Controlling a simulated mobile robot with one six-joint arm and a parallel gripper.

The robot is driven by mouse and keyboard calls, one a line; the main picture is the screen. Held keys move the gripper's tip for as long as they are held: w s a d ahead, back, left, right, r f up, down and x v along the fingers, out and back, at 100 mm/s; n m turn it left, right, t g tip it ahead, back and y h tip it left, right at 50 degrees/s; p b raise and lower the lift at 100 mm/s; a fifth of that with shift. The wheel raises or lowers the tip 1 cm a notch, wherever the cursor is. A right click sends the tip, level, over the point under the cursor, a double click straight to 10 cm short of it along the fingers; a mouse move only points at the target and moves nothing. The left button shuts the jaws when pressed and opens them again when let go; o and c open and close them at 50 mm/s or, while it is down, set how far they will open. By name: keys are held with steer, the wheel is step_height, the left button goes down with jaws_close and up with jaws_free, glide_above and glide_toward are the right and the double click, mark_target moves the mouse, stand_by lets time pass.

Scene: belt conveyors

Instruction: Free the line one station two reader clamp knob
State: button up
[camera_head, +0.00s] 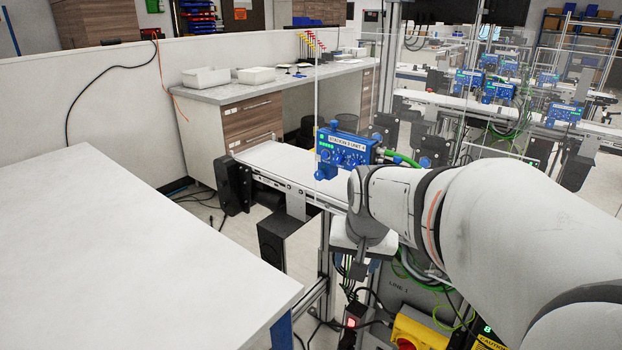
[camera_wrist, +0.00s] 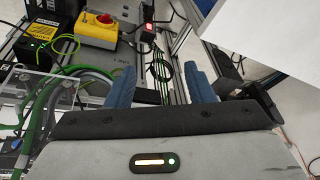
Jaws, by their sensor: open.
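A blue station unit (camera_head: 345,150) with green lights and a label too small to read surely stands over the white belt conveyor (camera_head: 285,163), in the middle of the head view. Small blue parts sit at its lower left; I cannot tell whether one is the reader clamp knob. My gripper (camera_wrist: 161,85) is open and empty, with its two blue fingers apart in the wrist view. In the head view it hangs below and in front of the unit, pointing down, mostly hidden by my arm. The unit does not show clearly in the wrist view.
A yellow box with a red button (camera_head: 412,334) is below my arm; it also shows in the wrist view (camera_wrist: 97,29). Green cables (camera_wrist: 75,75) run left of my fingers. A white table (camera_head: 125,255) fills the left front. More conveyors with blue units stand behind right.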

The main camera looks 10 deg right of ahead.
steer(key=w+d+r+m+t+h+p, duration=0.1)
steer(key=w+d+r+m+p, duration=0.4)
steer(key=w+d, duration=0.55)
steer(key=w+f+m, duration=0.1)
steer(key=w+f, duration=0.3)
steer(key=f, duration=0.1)
steer(key=shift+w+d+f, duration=0.4)
steer(key=shift+d, duration=0.05)
steer(key=shift+c, duration=0.2)
